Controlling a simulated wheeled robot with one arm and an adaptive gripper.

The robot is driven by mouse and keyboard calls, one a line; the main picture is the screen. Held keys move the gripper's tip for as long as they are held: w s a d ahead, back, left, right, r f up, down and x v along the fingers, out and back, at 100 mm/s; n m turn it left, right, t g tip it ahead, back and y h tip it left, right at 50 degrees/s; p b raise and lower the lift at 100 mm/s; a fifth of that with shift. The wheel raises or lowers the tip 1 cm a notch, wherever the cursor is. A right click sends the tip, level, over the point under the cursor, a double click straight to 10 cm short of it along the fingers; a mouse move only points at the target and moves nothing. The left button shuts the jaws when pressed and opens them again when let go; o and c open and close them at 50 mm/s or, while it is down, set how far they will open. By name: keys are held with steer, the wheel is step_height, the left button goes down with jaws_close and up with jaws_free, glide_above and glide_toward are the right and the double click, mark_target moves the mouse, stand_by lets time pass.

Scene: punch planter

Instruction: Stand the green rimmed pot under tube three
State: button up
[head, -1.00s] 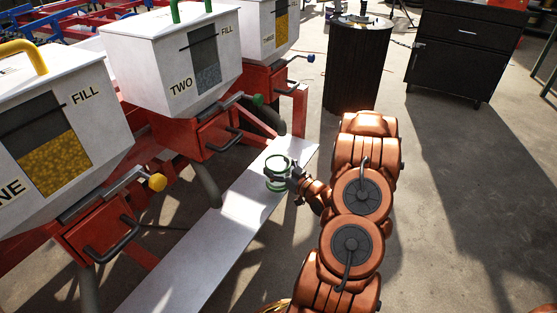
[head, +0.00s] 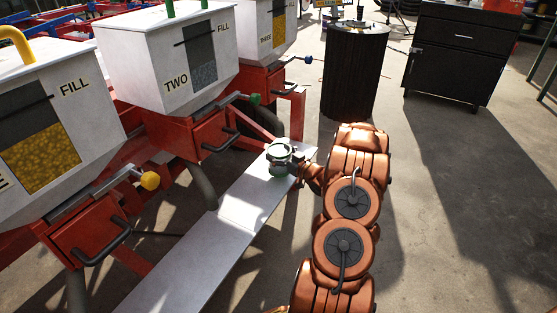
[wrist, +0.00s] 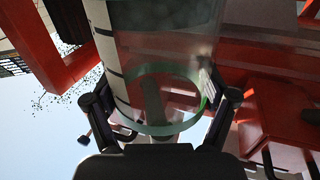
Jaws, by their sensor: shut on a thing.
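The green rimmed pot (head: 279,150) is at the far end of the white board (head: 215,225) in the head view. My gripper (head: 294,164) is shut on it from the right. In the wrist view the pot (wrist: 165,45) is clear-walled with dark marks and a green ring (wrist: 160,130), between my gripper's fingers (wrist: 160,112). I cannot tell whether its base touches the board. Hopper three (head: 262,45) stands behind hopper two. I cannot make out tube three clearly; a dark tube shows through the pot in the wrist view.
Hopper two (head: 160,65) with its dark tube (head: 203,186) and hopper one (head: 45,130) line the left side. Red frame parts (head: 297,112) stand close behind the pot. A black drum (head: 353,75) and black cabinet (head: 465,55) stand at the back.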

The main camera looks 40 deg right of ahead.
step_height(320, 180, down, 2)
steer(key=shift+f+b, duration=0.15)
steer(key=shift+b, duration=0.2)
steer(key=o, duration=1.1)
